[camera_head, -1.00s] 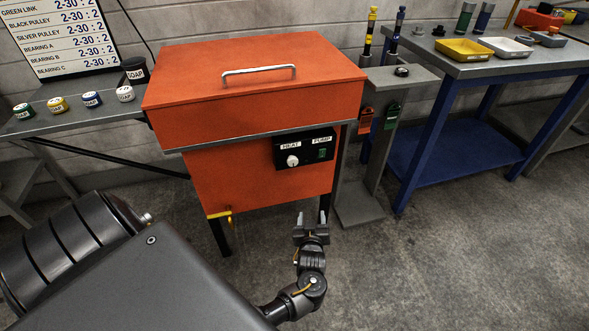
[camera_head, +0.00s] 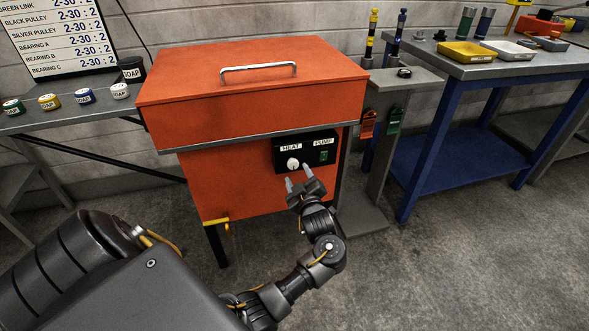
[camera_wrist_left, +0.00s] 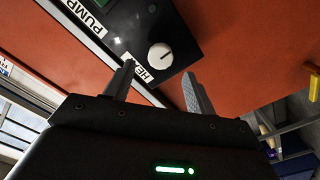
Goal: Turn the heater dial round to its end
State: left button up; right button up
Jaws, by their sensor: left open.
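The heater dial (camera_head: 293,163) is a round white knob under the HEAT label on a black control panel (camera_head: 316,157), on the front of the orange machine (camera_head: 240,180). In the left wrist view the dial (camera_wrist_left: 160,56) shows a dark pointer line. My left gripper (camera_head: 298,176) is open and empty just below and in front of the dial. In the left wrist view its two fingers (camera_wrist_left: 158,73) point toward the dial, one on each side of its line, seemingly short of touching it. My right gripper is not in view.
A green switch (camera_head: 324,156) sits right of the dial under the PUMP label. The machine's lid (camera_head: 250,90) with a metal handle is closed. A grey stand (camera_head: 405,80) is on the right. A yellow pipe (camera_head: 227,227) sticks out low at the front.

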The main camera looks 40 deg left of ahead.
aim_at(293, 166)
pick_arm(q)
jog(key=x, duration=0.5)
jog(key=shift+s, duration=0.1)
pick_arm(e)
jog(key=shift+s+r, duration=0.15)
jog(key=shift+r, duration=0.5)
pick_arm(q)
jog(key=c, duration=0.9)
jog(key=shift+d, duration=0.1)
jog(key=shift+c, duration=0.3)
